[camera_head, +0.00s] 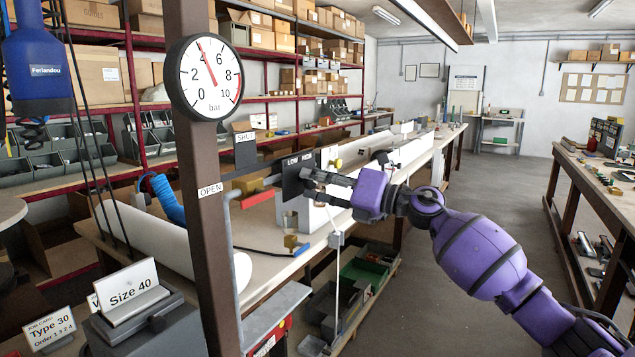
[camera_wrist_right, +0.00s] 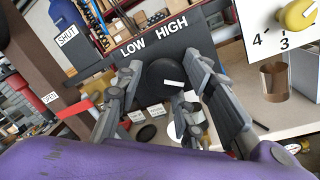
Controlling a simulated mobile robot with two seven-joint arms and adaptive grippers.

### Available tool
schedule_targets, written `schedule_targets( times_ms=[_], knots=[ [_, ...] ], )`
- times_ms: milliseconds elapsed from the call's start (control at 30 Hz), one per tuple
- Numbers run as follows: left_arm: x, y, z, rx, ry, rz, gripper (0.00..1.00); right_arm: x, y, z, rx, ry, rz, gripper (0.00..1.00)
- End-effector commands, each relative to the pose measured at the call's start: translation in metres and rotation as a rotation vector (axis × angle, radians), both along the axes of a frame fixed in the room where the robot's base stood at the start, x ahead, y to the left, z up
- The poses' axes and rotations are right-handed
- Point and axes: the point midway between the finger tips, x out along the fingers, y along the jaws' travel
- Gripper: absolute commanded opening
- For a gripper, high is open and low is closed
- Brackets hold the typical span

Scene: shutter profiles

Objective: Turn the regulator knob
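The regulator knob (camera_wrist_right: 160,76) is a round black knob with a white mark, on a dark panel (camera_wrist_right: 205,35) lettered LOW and HIGH. The panel also shows in the head view (camera_head: 291,178), where my gripper hides the knob. My right gripper (camera_head: 308,184) is at the panel's front. In the wrist view its open fingers (camera_wrist_right: 165,70) stand on either side of the knob; I cannot tell whether they touch it. A round gauge (camera_head: 209,92) on the brown post has its needle near 4 bar. My left gripper is not in view.
A red lever (camera_head: 257,199) sits between SHUT and OPEN labels, left of the panel. A yellow knob (camera_wrist_right: 298,15) on a white numbered plate is close to the right. The brown post (camera_head: 205,230) stands at front left. The aisle floor (camera_head: 440,260) is clear.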

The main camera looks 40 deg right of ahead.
Motion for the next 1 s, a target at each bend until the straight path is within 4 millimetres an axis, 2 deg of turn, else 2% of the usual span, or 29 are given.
schedule_targets(
  times_ms=[33, 633, 767, 1000],
  knots=[
    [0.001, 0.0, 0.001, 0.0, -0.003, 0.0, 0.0, 0.0, -0.001, 0.006, 0.001, -0.01, -0.002, 0.42],
    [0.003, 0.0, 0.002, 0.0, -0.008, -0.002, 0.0, -0.004, -0.004, -0.001, 0.0, -0.001, -0.004, 0.42],
    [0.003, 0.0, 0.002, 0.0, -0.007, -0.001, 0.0, -0.018, -0.012, -0.004, -0.001, 0.002, -0.006, 0.42],
    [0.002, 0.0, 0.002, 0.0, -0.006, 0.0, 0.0, -0.062, -0.037, -0.009, 0.001, 0.001, -0.006, 0.42]
  ],
)
